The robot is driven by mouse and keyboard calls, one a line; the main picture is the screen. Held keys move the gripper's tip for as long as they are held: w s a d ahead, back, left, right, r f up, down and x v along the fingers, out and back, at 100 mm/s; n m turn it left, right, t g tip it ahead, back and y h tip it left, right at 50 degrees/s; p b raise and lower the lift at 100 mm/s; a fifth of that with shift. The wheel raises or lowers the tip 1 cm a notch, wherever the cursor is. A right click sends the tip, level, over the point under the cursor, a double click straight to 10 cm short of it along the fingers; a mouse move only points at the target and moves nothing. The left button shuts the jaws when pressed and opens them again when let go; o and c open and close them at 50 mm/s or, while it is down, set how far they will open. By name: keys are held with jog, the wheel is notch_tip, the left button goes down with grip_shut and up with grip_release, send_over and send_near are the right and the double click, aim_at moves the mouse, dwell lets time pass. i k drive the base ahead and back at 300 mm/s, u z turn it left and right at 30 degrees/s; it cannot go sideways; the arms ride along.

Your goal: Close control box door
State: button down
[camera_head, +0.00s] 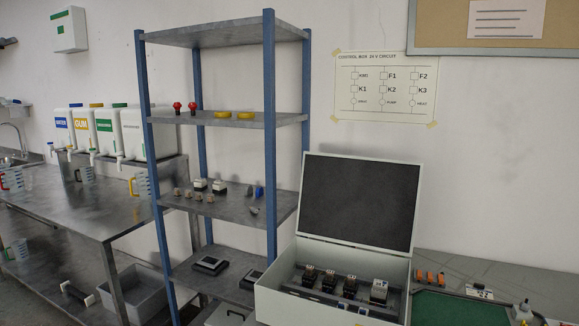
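The control box (334,309) stands in the lower right middle, a white case with its top open. Its door (361,200) is raised at the back, tilted slightly backward, with a dark inner face and a white rim. Inside the box, several black and white components (330,281) sit in a row on a rail. The lower part of the box is cut off by the picture's bottom edge. My gripper is not in view.
A blue-posted shelf rack (271,140) with small parts stands just left of the box. A bench with a green mat (450,308) lies to its right. A metal table (85,205) with labelled containers is at the left. A wall diagram (386,88) hangs behind.

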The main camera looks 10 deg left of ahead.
aim_at(371, 204)
jog(key=u, duration=0.2)
jog(key=k, duration=0.55)
jog(key=u, duration=1.4)
jog(key=i, duration=1.5)
jog(key=u, duration=0.35)
jog(key=i, duration=1.4)
jog(key=z, duration=1.15)
jog(key=i, duration=0.7)
jog(key=z, duration=0.95)
